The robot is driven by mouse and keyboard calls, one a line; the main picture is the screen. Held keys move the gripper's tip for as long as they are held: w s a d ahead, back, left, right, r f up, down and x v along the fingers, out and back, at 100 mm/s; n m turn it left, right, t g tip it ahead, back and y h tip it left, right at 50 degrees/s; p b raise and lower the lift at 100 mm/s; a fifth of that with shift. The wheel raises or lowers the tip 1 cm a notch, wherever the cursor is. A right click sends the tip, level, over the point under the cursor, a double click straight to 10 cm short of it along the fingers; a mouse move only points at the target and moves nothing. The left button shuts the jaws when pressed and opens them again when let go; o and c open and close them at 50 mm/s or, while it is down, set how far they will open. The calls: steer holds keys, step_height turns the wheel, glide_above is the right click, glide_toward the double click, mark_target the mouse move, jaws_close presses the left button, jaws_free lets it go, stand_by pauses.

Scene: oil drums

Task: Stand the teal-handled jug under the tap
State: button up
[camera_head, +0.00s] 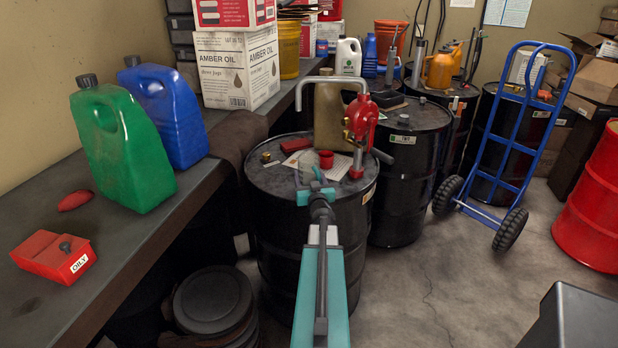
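A red hand pump (361,121) stands on a black drum (300,228), and a pale grey-green pipe (330,80) arches left from it and turns down. This looks like the tap. A tan container (328,122) stands behind the pipe. I cannot make out a teal handle on any jug. A green jug (125,150) and a blue jug (168,112), both dark-capped, stand on the bench at left with handles in their own colours. My gripper (316,182) is over the drum's near side, in front of the pump. I cannot tell whether its fingers are apart; no jug shows in it.
A red cup (326,160) and papers lie on the drum top. The bench (130,245) carries a red OILY box (55,255) and AMBER OIL cartons (238,78). More black drums (412,160) and a blue hand truck (515,135) stand behind right.

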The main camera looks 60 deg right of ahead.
steer(key=o, duration=1.1)
steer(key=shift+f, duration=0.1)
steer(key=shift+b, duration=0.35)
steer(key=shift+b+v, duration=0.45)
steer(key=shift+v, duration=3.5)
steer(key=shift+s+a+r+p, duration=0.1)
steer(key=shift+a+r+p, duration=0.1)
steer(key=shift+r+p, duration=0.3)
steer(key=shift+a+f+p, duration=0.1)
steer(key=shift+f+p, duration=0.05)
steer(key=shift+p, duration=0.2)
steer(key=a+p, duration=0.1)
steer(key=p, duration=0.2)
steer(key=shift+s, duration=0.4)
steer(key=shift+s+a+p, duration=0.2)
steer(key=shift+s+p, duration=0.05)
steer(key=shift+p, duration=0.9)
